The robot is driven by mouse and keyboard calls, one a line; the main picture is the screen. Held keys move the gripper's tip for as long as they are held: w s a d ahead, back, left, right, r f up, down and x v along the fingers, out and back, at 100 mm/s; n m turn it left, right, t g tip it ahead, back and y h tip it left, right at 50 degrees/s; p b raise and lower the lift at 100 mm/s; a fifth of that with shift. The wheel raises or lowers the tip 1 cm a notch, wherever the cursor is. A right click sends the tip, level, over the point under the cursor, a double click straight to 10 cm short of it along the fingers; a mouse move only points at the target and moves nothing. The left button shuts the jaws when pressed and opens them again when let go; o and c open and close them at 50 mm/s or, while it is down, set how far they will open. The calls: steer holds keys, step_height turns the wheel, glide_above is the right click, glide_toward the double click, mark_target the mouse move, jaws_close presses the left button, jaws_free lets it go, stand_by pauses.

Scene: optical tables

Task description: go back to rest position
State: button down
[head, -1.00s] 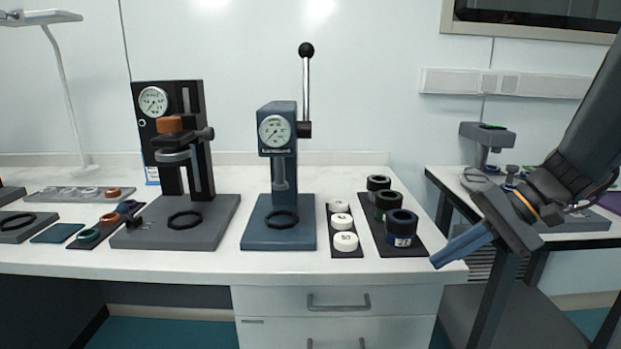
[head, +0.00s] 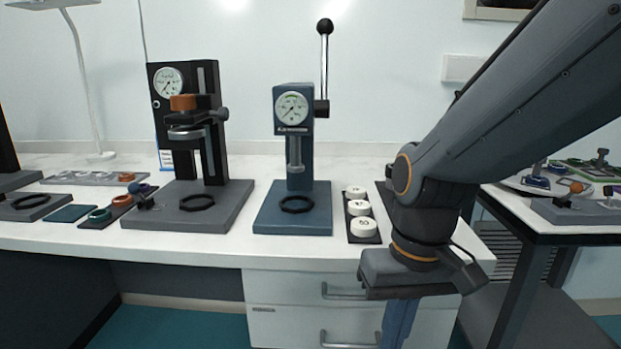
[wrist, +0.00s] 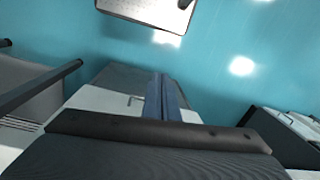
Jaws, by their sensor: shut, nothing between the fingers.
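My gripper (head: 398,322) hangs in front of the white drawer cabinet at the right of the head view, its blue fingers pointing down. The fingers are together with nothing between them, and their tips run out of the bottom of the head view. My arm crosses the right side of the head view and hides the dark cylinders' tray almost wholly.
The white bench (head: 100,228) carries a blue lever press (head: 293,215), a black press (head: 187,212) and a tray of white discs (head: 359,208). Drawers (head: 300,325) lie below. A second table (head: 545,236) stands at right, with a gap between.

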steer(key=d+r+m+h+p, duration=0.1)
steer(key=d+r+p, duration=0.5)
steer(key=p, duration=0.8)
steer(key=shift+s+d+r+m, duration=0.25)
steer(key=shift+d+r+m, duration=0.1)
steer(key=shift+d, duration=0.3)
